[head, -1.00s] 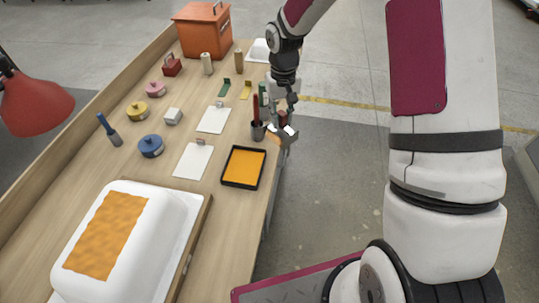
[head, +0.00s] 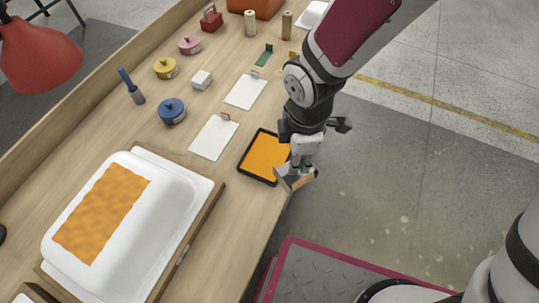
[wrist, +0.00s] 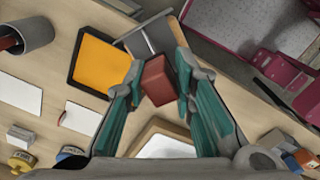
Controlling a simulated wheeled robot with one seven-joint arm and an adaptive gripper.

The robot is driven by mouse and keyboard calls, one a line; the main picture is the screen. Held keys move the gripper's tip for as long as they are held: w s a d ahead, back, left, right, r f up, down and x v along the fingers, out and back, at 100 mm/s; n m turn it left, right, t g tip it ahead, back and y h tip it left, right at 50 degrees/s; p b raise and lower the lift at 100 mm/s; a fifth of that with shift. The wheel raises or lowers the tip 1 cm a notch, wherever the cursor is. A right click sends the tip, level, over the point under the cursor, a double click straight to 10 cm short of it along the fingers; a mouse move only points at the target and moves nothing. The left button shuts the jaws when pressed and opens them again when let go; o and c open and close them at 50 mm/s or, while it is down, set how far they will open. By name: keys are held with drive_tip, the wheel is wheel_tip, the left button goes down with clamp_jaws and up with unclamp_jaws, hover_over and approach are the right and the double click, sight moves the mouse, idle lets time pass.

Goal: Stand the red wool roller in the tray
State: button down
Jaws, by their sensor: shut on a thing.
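The tray (head: 248,149) is shallow and black-rimmed with an orange floor, near the table's right edge; it also shows in the wrist view (wrist: 75,57). My gripper (head: 299,172) is at the tray's lower right side, by the table edge.
A white tub shell (head: 150,215) with an orange patch lies on a board at the front. White sheets (head: 213,138), a blue lidded pot (head: 172,111) and a blue-handled brush (head: 131,87) lie left. A grey cup (wrist: 32,30) shows in the wrist view. Open floor lies right.

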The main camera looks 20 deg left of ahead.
drive_tip(key=s+a+n, duration=0.1)
drive_tip(key=s+n, duration=0.5)
drive_tip(key=s, duration=0.1)
drive_tip(key=shift+n, duration=0.3)
drive_tip(key=shift+w+a+f+p, duration=0.25)
drive_tip(key=shift+w+a+f, duration=0.7)
drive_tip(key=shift+w+a, duration=0.85)
drive_tip(key=shift+w+a+f+p, duration=0.3)
drive_tip(key=shift+w+a+f, duration=0.8)
drive_tip(key=shift+w, duration=1.35)
drive_tip(key=shift+w+a+f+p, duration=0.25)
drive_tip(key=shift+w+a+f, duration=0.6)
drive_tip(key=shift+w+a, duration=0.95)
drive_tip(key=shift+w+d+f, duration=0.1)
drive_tip(key=shift+w+d, duration=0.2)
drive_tip(key=shift+w, duration=0.05)
drive_tip(key=c, duration=1.3)
unclamp_jaws()
drive_tip(key=shift+c, duration=0.2)
wheel_tip(320, 180, up, 12)
drive_tip(key=b, duration=0.1)
drive_tip(key=shift+s+b, duration=0.15)
drive_tip(key=shift+b, duration=0.15)
